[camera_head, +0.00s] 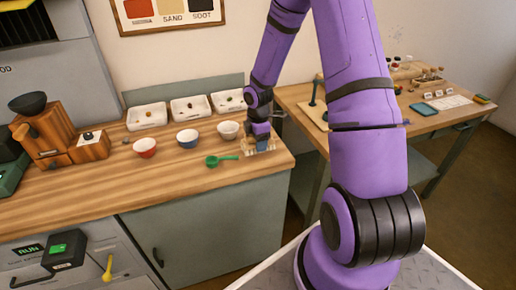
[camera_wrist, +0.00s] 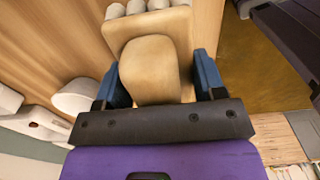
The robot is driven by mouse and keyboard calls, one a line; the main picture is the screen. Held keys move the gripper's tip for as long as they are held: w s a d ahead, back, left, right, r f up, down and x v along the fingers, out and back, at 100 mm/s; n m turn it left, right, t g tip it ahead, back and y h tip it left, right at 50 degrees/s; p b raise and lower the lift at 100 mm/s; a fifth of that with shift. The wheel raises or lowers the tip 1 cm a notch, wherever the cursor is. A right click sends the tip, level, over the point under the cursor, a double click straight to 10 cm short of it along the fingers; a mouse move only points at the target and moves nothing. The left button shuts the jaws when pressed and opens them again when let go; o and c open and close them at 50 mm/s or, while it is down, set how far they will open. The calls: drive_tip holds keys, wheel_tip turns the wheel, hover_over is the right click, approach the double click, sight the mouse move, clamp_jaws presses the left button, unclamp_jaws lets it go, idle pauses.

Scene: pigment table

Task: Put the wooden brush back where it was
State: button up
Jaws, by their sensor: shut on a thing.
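My gripper (camera_head: 260,139) is low over the right end of the wooden counter. In the wrist view its blue fingers (camera_wrist: 160,76) are on both sides of the wooden brush (camera_wrist: 150,70), shut on its rounded, pale wooden part. The brush's wider wooden part and a row of white tufts lie beyond the fingers, at the top of that view. In the head view only a pale bit of the brush shows under the fingers. I cannot tell whether the brush touches the counter.
A green scoop (camera_head: 220,160) lies just left of my gripper. The counter's right edge is close. A second table (camera_head: 420,122) stands further right.

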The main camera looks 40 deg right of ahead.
drive_tip(key=shift+f, duration=1.7)
drive_tip(key=shift+s+f, duration=0.1)
drive_tip(key=shift+f, duration=0.05)
drive_tip(key=o, duration=1.1)
drive_tip(key=shift+o, duration=0.2)
